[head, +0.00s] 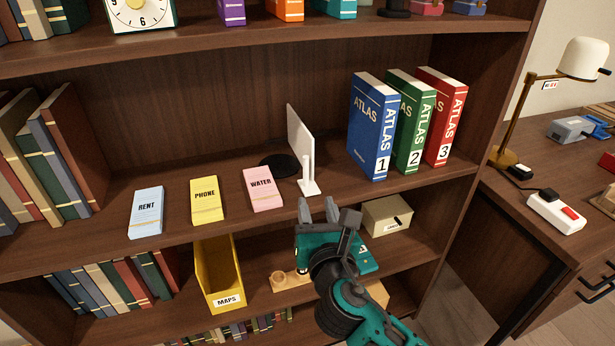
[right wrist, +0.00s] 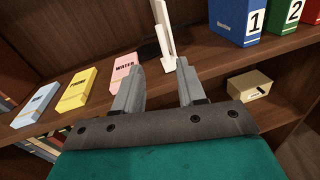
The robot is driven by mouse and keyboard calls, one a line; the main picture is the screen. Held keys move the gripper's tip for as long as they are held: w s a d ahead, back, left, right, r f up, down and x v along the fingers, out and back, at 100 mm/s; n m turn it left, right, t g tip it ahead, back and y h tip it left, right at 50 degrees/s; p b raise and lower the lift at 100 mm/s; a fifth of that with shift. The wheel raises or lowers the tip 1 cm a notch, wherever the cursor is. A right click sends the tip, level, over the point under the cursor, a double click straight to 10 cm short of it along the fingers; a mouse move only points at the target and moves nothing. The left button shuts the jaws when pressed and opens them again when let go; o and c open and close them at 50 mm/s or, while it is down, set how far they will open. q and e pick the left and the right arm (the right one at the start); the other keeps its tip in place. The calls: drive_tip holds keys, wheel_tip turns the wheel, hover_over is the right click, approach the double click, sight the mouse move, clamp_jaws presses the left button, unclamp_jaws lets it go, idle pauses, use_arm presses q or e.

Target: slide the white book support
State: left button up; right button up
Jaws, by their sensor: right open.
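The white book support (head: 301,148) stands upright on the middle shelf, with its foot near the shelf's front edge. It stands to the left of the blue atlas 1 (head: 372,128), with a gap between them. In the right wrist view the white book support (right wrist: 164,32) rises beyond the fingers. My right gripper (head: 318,208) is open and empty, just in front of the shelf edge and below the support's foot. In the right wrist view its fingers (right wrist: 158,85) are spread apart, with the support beyond the space between them. My left gripper is not in view.
Green atlas 2 (head: 414,122) and red atlas 3 (head: 443,118) stand beside atlas 1. A pink WATER pad (head: 263,190), yellow PHONE pad (head: 206,201) and blue RENT pad (head: 146,212) lie left. A black disc (head: 277,166) lies behind the support. A beige box (head: 386,217) sits below.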

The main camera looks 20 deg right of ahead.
sight(307, 161)
drive_tip(key=shift+n, duration=0.3)
drive_tip(key=w, duration=0.4)
drive_tip(key=w+d+b, duration=0.1)
drive_tip(key=w, duration=0.3)
drive_tip(key=w+d, duration=0.1)
drive_tip(key=w, duration=0.3)
drive_tip(key=shift+w+r+b, duration=0.35)
drive_tip(key=shift+r+b, duration=0.05)
drive_tip(key=shift+c, duration=0.2)
clamp_jaws()
drive_tip(key=shift+d, duration=0.15)
